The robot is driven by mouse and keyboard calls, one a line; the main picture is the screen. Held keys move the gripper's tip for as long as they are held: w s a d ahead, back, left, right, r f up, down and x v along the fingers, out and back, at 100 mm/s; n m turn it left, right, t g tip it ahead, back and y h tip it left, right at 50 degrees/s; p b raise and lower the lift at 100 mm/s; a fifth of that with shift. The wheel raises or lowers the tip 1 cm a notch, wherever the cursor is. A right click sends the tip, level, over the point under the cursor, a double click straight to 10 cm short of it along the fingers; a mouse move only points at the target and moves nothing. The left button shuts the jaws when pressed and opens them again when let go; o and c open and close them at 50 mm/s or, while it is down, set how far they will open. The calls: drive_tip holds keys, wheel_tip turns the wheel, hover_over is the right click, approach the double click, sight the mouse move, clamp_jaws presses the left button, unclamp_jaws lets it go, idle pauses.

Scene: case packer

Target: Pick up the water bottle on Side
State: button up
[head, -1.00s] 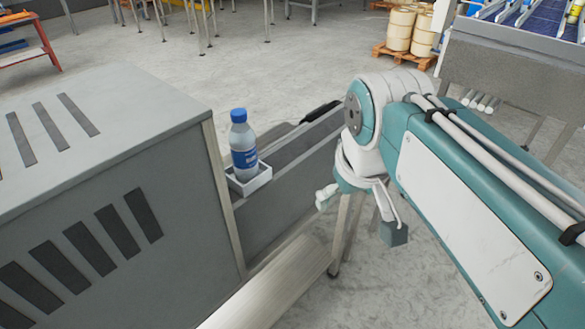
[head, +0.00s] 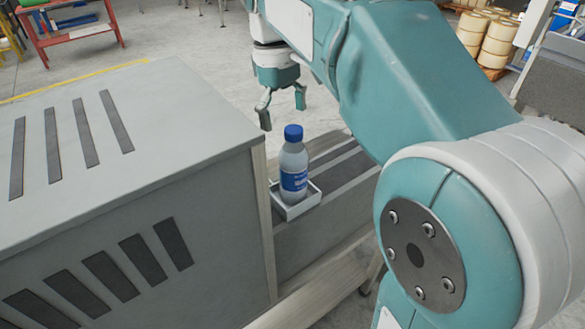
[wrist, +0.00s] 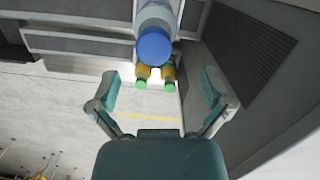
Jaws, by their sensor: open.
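The water bottle (head: 293,168) is clear with a blue cap and blue label. It stands upright in a small white tray (head: 298,209) beside the grey machine housing. My gripper (head: 283,112) is open and empty, pointing down above and behind the bottle in the head view, apart from it. In the wrist view the bottle's blue cap (wrist: 154,46) shows at the top middle, beyond the open fingers (wrist: 160,85) and roughly between their lines. The bottle's lower part is mostly hidden there by its cap and the picture's edge.
The grey machine housing (head: 130,170) stands close left of the bottle. The tray rests on a dark conveyor (head: 335,185) running away right. Two green-capped bottles (wrist: 155,78) show beyond the blue cap in the wrist view. A red bench (head: 70,35) stands far back left.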

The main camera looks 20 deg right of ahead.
sight(293, 149)
drive_tip(key=shift+s+d+f, duration=0.2)
drive_tip(key=shift+f, duration=0.9)
drive_tip(key=shift+s+d+f, duration=0.15)
drive_tip(key=shift+d+f, duration=0.05)
drive_tip(key=shift+f, duration=0.95)
drive_tip(key=shift+s+d+f, duration=0.2)
drive_tip(key=shift+f, duration=0.9)
drive_tip(key=c, duration=1.2)
